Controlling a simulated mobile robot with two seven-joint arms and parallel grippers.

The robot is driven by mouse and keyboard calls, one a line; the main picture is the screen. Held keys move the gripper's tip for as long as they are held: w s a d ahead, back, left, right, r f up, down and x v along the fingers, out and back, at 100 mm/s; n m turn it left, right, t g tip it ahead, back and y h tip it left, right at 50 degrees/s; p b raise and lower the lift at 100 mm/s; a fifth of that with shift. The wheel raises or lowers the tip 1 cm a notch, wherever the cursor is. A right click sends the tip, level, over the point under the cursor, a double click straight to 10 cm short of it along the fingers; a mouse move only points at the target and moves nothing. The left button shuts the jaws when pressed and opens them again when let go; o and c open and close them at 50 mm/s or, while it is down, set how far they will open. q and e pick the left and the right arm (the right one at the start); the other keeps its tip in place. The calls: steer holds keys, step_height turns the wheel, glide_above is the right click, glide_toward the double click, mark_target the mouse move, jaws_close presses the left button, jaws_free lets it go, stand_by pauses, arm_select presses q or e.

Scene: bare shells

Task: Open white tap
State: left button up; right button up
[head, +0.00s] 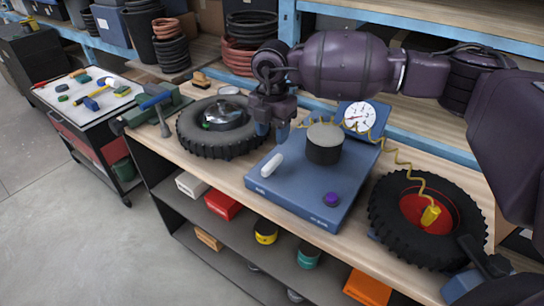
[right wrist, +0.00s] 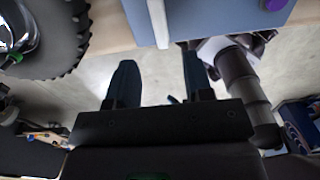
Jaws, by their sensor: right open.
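The white tap (head: 272,165) is a short pale lever on the left part of the top of a blue box (head: 300,190). It also shows in the right wrist view (right wrist: 158,20) as a white bar at the top, against the edge of the blue box. My right gripper (head: 272,130) is above the bench, behind the tap in the head view and apart from it. In the right wrist view its two dark fingers (right wrist: 160,75) are spread with nothing between them, and the tap lies beyond their tips. My left gripper is not seen.
On the blue box stand a dark cylinder (head: 324,145), a dial gauge (head: 359,116) and a purple knob (head: 331,199). A yellow coiled hose (head: 402,160) runs to the right wheel (head: 385,205). Another wheel (head: 190,138) lies left of the box.

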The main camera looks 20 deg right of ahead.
mark_target(272, 161)
step_height(272, 161, down, 10)
steer(key=shift+r+p, duration=0.25)
steer(key=shift+p, duration=0.35)
jaws_close()
